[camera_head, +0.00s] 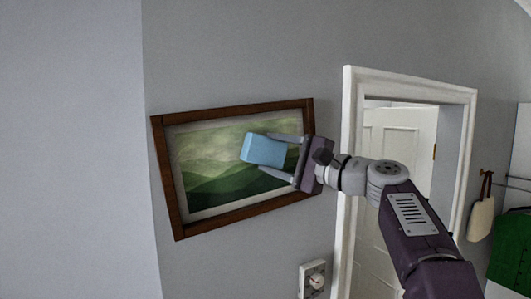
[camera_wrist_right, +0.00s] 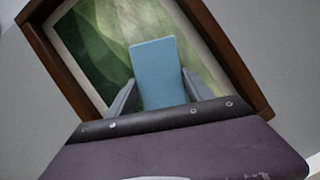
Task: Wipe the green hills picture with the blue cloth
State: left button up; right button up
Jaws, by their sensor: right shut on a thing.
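The green hills picture (camera_head: 222,180) hangs on the grey wall in a dark brown wooden frame. It also shows in the right wrist view (camera_wrist_right: 98,55). My right gripper (camera_head: 282,155) is shut on the blue cloth (camera_head: 263,149), a folded light-blue block. The cloth is in front of the right-hand middle part of the picture. In the right wrist view the cloth (camera_wrist_right: 157,72) stands up between the two fingers, over the picture. I cannot tell whether the cloth touches the picture's surface. My left gripper is not in view.
A white door frame (camera_head: 350,130) with a white door stands right of the picture. A small white wall dial (camera_head: 313,280) is below it. A cream bag (camera_head: 482,218) hangs from a hook at right, near a green object (camera_head: 511,245). The wall left of the picture is bare.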

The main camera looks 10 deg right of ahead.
jog(key=shift+w+d, duration=0.2)
jog(key=shift+d, duration=0.3)
jog(key=shift+s+f+b, duration=0.15)
jog(key=shift+s+b, duration=0.2)
jog(key=shift+b, duration=0.1)
jog(key=s, duration=0.1)
jog(key=s+d+b, duration=0.1)
jog(key=s, duration=0.1)
jog(key=s+b, duration=0.1)
jog(key=s, duration=0.1)
jog(key=shift+d, duration=0.3)
jog(key=shift+w, duration=0.15)
